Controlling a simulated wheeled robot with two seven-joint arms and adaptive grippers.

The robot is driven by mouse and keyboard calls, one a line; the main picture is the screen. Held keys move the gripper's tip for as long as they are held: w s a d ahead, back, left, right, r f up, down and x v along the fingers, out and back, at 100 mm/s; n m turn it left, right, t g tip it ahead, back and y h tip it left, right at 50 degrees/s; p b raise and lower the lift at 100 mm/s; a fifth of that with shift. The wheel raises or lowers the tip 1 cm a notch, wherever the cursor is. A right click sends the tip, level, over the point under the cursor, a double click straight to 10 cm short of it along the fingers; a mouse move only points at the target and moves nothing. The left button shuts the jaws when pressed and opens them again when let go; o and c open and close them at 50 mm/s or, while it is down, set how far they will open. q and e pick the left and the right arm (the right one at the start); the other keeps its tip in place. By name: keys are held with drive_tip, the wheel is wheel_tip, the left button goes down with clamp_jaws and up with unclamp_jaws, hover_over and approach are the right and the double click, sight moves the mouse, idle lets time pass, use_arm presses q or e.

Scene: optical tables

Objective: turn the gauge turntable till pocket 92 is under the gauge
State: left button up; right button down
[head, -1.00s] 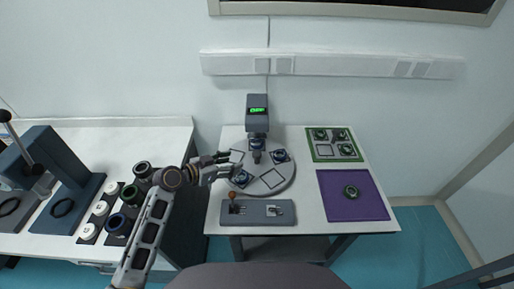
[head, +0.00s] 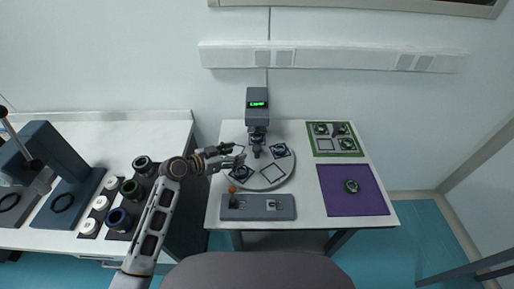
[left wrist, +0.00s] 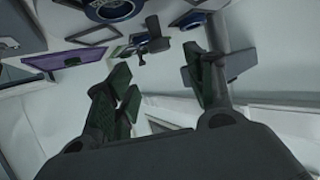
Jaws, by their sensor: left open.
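The gauge turntable (head: 288,179) is a grey disc on the middle table with several square-framed pockets. Two pockets hold dark round pieces, one at the right rear (head: 279,150) and one at the front left (head: 241,173). A front pocket (head: 273,174) is empty. Pocket numbers are too small to read. The dark gauge (head: 257,118) with a green display stands over the disc's rear. My left gripper (head: 239,155) is open and empty at the disc's left edge; I cannot tell whether it touches. Its spread fingers show in the left wrist view (left wrist: 163,85). My right gripper is not in view.
A grey panel (head: 258,213) with an orange-knobbed lever (head: 232,190) lies in front of the disc. On the right are a green-edged tray (head: 334,154) and a purple mat (head: 340,205), both bearing round pieces. A press (head: 55,165) and several rings stand on the left table.

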sight(256, 148)
use_arm(q)
drive_tip(key=p+x, duration=0.1)
drive_tip(key=x, duration=0.5)
drive_tip(key=shift+w+d+f, duration=0.1)
drive_tip(key=shift+w+d, duration=0.15)
drive_tip(key=shift+d, duration=0.05)
drive_tip(key=shift+p+x, duration=0.4)
drive_tip(key=shift+x, duration=2.3)
drive_tip(key=shift+f, duration=0.1)
clamp_jaws()
